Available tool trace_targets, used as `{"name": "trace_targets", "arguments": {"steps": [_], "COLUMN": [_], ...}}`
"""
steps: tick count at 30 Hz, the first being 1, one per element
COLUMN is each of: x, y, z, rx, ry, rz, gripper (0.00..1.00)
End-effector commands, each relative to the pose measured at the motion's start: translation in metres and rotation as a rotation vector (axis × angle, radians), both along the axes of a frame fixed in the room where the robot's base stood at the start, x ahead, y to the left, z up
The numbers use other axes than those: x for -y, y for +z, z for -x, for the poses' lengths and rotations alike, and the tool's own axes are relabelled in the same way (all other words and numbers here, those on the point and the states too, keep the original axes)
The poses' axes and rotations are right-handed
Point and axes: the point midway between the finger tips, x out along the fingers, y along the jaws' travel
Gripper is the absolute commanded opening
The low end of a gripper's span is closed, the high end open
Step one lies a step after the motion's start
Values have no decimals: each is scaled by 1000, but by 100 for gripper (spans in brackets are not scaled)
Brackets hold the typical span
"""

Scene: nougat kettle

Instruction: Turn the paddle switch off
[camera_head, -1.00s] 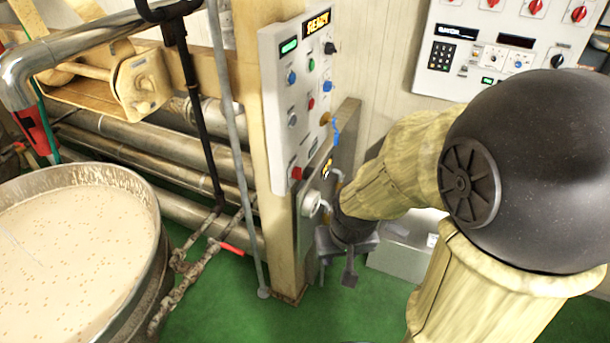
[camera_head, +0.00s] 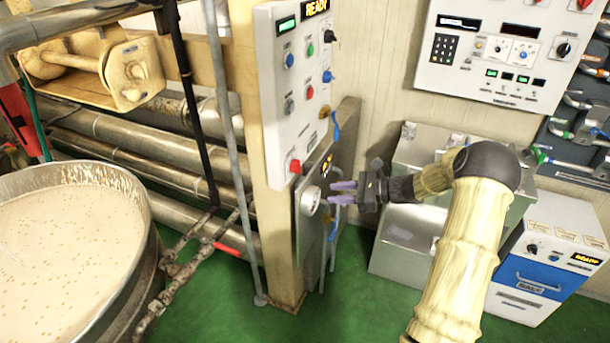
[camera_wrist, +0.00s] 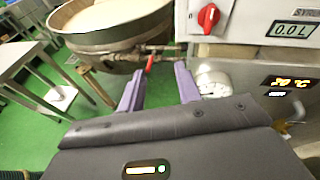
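A white control panel (camera_head: 290,85) on a post carries blue, red, green and black knobs. I cannot tell which of its controls is the paddle switch. A red rotary knob (camera_head: 295,166) sits at the panel's lower corner; it also shows large in the wrist view (camera_wrist: 208,16). My gripper (camera_head: 343,193) is right of the post, below the panel, with its purple fingers pointing left. In the wrist view my gripper (camera_wrist: 160,88) has its two fingers apart, with nothing held between them. It appears apart from the panel.
A round gauge (camera_head: 310,200) and a lit temperature display (camera_wrist: 290,82) are on a lower plate close to my gripper. A kettle of pale mixture (camera_head: 75,240) stands left, with a red-handled valve (camera_head: 228,248). A steel cabinet (camera_head: 400,240) stands behind my arm. Green floor is open in front.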

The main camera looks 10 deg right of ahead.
Motion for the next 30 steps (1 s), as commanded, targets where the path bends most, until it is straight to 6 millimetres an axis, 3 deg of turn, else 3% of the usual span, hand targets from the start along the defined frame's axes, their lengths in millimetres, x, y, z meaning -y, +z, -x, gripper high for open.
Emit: {"name": "trace_targets", "arguments": {"steps": [1,3,8,20,30], "x": [22,44,70,68,30], "y": [-8,-7,-2,-1,1], "z": [-11,-22,-32,-34,-60], "rx": [3,13,29,29,29], "ry": [-68,-135,-205,-207,-202], "rz": [-91,-192,-302,-304,-303], "gripper": [34,34,34,34,34]}}
